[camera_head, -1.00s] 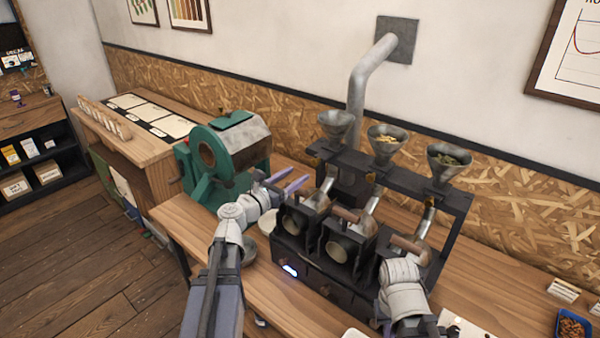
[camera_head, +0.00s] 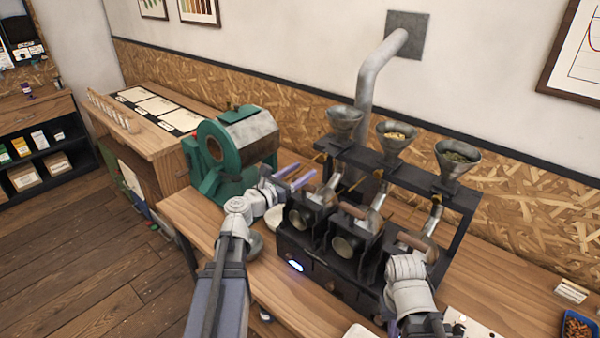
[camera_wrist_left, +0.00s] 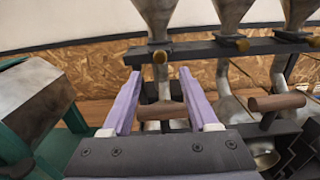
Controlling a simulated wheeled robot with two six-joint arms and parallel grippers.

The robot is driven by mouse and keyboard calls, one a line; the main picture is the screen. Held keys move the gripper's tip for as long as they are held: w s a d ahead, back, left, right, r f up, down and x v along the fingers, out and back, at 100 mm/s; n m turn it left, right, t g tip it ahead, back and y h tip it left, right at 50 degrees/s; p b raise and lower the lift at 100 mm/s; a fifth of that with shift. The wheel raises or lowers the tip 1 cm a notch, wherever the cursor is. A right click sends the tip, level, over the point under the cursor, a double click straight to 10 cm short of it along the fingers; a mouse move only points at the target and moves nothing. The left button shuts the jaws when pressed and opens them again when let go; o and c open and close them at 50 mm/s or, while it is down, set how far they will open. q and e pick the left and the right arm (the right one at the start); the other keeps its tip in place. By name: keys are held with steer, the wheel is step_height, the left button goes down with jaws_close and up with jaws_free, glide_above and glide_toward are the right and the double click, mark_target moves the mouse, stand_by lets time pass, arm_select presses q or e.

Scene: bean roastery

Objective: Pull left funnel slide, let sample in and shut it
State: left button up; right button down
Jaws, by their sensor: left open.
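The left metal funnel (camera_head: 345,122) stands at the left end of a dark rack above the sample roaster (camera_head: 300,262). In the left wrist view, the left funnel (camera_wrist_left: 157,14) has a brass slide knob (camera_wrist_left: 160,56) below it. My left gripper (camera_head: 303,174) is open and empty, its purple fingers left of the rack and lower than the funnel. In the wrist view, the knob lies just beyond and above the gap between the fingertips (camera_wrist_left: 160,76). A wooden handle (camera_wrist_left: 163,110) shows between the fingers, lower down. My right arm's fingers are not visible.
The middle funnel (camera_head: 394,140) and right funnel (camera_head: 456,163), holding beans, share the rack. A green drum roaster (camera_head: 205,170) stands left of my left gripper. A blue tray of beans (camera_head: 577,327) sits at the right edge. Wooden handles (camera_wrist_left: 277,102) stick out beneath the funnels.

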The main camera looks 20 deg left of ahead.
mark_target(320, 158)
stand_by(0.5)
arm_select(q)
steer(key=shift+s+a, duration=0.15)
steer(key=shift+s, duration=0.1)
steer(key=shift+c, duration=0.8)
steer(key=shift+m+g+h, duration=0.3)
steer(key=shift+g, duration=0.1)
steer(key=v, duration=0.3)
steer(key=p+v, duration=0.1)
steer(key=v, duration=0.3)
steer(key=shift+w+a+r, duration=0.1)
steer(key=shift+w+a, duration=0.05)
steer(key=shift+a, duration=0.25)
steer(key=c, duration=0.6)
steer(key=shift+c, duration=0.8)
steer(key=x, duration=1.4)
steer(key=shift+d, duration=0.1)
jaws_close()
